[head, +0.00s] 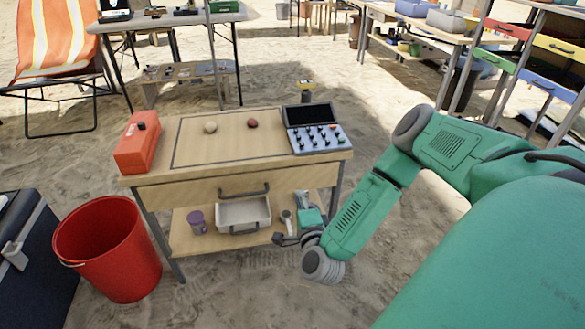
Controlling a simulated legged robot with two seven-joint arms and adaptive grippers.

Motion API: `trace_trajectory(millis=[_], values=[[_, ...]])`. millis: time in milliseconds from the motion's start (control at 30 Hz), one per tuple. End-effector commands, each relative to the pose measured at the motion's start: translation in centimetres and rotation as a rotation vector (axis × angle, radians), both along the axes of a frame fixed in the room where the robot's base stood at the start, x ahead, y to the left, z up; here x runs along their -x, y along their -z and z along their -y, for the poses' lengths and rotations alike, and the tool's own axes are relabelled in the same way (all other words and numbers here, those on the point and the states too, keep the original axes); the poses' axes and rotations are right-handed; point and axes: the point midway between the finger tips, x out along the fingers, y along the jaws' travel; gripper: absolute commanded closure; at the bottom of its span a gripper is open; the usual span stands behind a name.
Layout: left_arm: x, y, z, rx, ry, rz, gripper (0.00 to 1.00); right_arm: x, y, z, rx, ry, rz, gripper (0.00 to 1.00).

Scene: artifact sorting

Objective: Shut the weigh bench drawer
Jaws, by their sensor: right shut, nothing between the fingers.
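The weigh bench (150,165) is a light wooden table in the middle of the head view. Its wide drawer (190,195) sits under the top, with a dark bar handle (245,190) on the front. The drawer front looks about level with the bench's front edge; I cannot tell whether a small gap is left. My left gripper is not in view.
On the bench are an orange box (138,148), two small round pieces and a control panel (318,138). The lower shelf holds a white bin (243,213) and a purple cup (197,221). A red bucket (107,250) stands left. Sand in front is clear.

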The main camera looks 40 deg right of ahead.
Motion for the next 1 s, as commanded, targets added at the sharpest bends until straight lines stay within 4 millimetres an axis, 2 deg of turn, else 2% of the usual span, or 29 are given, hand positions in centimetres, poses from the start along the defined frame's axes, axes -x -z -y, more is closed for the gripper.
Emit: trace_trajectory(millis=[200, 433, 600, 1000], values=[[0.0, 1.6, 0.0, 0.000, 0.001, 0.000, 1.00, -4.1, 0.2, 2.6, 0.001, 0.003, 0.001, 1.00], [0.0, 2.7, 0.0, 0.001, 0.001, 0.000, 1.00, -7.0, 0.0, 4.2, 0.002, 0.001, 0.000, 1.00], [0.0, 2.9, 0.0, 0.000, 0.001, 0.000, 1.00, -7.9, 0.0, 4.7, 0.002, -0.001, -0.004, 1.00], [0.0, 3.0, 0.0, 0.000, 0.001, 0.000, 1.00, -8.2, 0.0, 5.0, 0.001, -0.002, -0.003, 1.00]])
